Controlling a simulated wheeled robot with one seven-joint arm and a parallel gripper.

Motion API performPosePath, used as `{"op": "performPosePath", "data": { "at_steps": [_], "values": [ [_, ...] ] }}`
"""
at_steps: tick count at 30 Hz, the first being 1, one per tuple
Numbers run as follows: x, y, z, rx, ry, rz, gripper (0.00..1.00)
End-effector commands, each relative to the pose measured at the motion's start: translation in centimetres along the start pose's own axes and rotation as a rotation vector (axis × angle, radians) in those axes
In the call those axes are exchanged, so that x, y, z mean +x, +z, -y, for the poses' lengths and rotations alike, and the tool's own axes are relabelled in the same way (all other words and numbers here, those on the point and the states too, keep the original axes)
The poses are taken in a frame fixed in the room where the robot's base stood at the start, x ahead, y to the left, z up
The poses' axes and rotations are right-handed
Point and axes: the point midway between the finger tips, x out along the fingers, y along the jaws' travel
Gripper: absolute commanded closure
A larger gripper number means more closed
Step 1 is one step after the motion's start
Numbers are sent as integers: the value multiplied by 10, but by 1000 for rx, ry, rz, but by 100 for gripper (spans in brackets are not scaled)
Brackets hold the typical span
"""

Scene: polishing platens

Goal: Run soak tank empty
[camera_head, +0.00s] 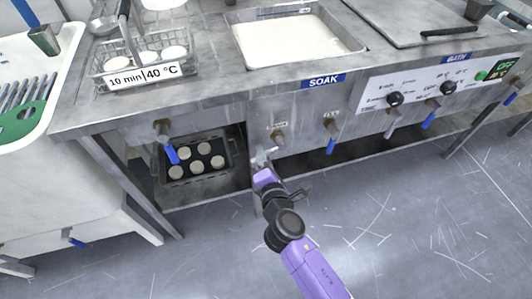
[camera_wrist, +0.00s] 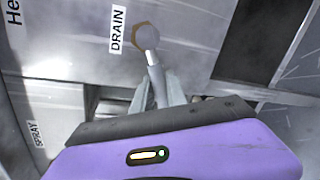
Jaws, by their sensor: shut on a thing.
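The soak tank (camera_head: 232,38) is a steel basin set in the bench top, filled with whitish liquid, above a blue SOAK label (camera_head: 323,80). On the panel below it is a brass-coloured valve (camera_head: 278,137) under a small label. In the wrist view a DRAIN label (camera_wrist: 117,29) sits beside a valve nut (camera_wrist: 147,37), from which a metal lever (camera_wrist: 153,62) runs. My gripper (camera_head: 263,160) is at this valve below the soak tank. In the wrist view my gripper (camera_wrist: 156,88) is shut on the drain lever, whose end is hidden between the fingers.
A second valve with a blue lever (camera_head: 331,146) is to the right, and another (camera_head: 172,155) to the left. A dark crate of pale discs (camera_head: 232,158) stands on the lower shelf. A control panel (camera_head: 430,88) is at right. The floor in front is clear.

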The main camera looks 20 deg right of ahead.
Motion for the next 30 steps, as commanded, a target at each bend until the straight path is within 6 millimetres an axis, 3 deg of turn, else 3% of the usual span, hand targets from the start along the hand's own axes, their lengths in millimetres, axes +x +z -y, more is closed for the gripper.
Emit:
{"op": "performPosePath", "data": {
  "at_steps": [12, 30],
  "values": [
    [-4, 3, -18, 277, -1, -55, 100],
    [-5, 4, -21, 363, -1, -72, 100]
  ]
}}
